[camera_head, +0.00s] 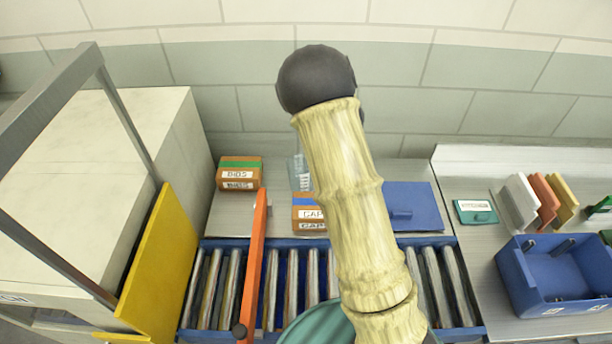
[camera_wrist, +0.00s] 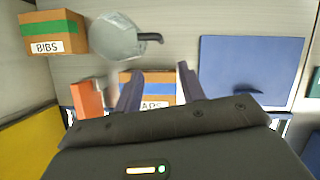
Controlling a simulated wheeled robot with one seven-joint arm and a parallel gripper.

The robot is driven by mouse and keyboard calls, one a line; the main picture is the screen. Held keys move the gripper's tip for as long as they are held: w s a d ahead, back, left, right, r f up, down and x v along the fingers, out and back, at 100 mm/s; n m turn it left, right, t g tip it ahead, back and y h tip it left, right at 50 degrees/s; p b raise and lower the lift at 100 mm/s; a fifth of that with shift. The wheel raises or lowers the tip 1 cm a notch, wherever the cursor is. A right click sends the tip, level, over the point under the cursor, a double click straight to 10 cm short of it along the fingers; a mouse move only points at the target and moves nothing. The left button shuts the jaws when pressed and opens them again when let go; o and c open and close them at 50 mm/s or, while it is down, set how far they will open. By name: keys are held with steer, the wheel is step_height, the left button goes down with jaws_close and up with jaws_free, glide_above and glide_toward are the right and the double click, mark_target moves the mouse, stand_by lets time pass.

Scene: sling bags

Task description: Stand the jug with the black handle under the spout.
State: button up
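The jug (camera_wrist: 118,37) is clear and greyish, with a black handle on its right side in the wrist view. It stands between the BIBS box and the blue panel, behind the CAPS box. In the head view part of the clear jug (camera_head: 300,172) shows, the rest hidden behind my arm. My gripper (camera_wrist: 158,84) is open and empty, its two dark fingers apart in front of the CAPS box, with the jug beyond and to the left. My gripper is not clearly visible in the head view. I cannot make out a spout in either view.
The BIBS box (camera_head: 239,173) is left of the jug; the CAPS box (camera_head: 308,214) is in front. An orange bar (camera_head: 254,265) crosses the roller conveyor (camera_head: 222,285). A yellow panel (camera_head: 155,270) stands left. The blue panel (camera_head: 418,200) and blue bin (camera_head: 556,275) are right.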

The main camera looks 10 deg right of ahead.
steer(key=x, duration=0.9)
steer(key=shift+w+f+p, duration=0.15)
steer(key=shift+f+p, duration=0.15)
steer(key=shift+f, duration=0.05)
steer(key=shift+p+x, duration=0.55)
steer(key=shift+x, duration=2.35)
steer(key=shift+w, duration=0.1)
jaws_close()
